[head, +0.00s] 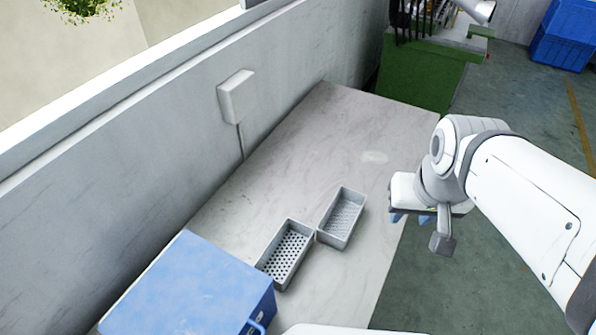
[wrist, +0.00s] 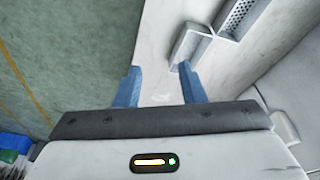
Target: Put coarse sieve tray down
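The coarse sieve tray (head: 286,254), grey with large holes, lies on the pale table in the head view. A second tray (head: 342,218) with a finer mesh lies just up and right of it; their near corners touch or almost touch. In the wrist view the coarse tray (wrist: 240,14) is cut by the top edge, and the finer tray (wrist: 192,43) is at top centre. My gripper (wrist: 158,72) has two blue fingers spread wide with nothing between them. In the head view my gripper (head: 410,218) is right of both trays, by the table's right edge, its fingers partly hidden.
A blue box (head: 190,290) stands at the table's near left end. A wall with a white box (head: 237,97) runs along the left side. A green cabinet (head: 425,72) stands behind the table.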

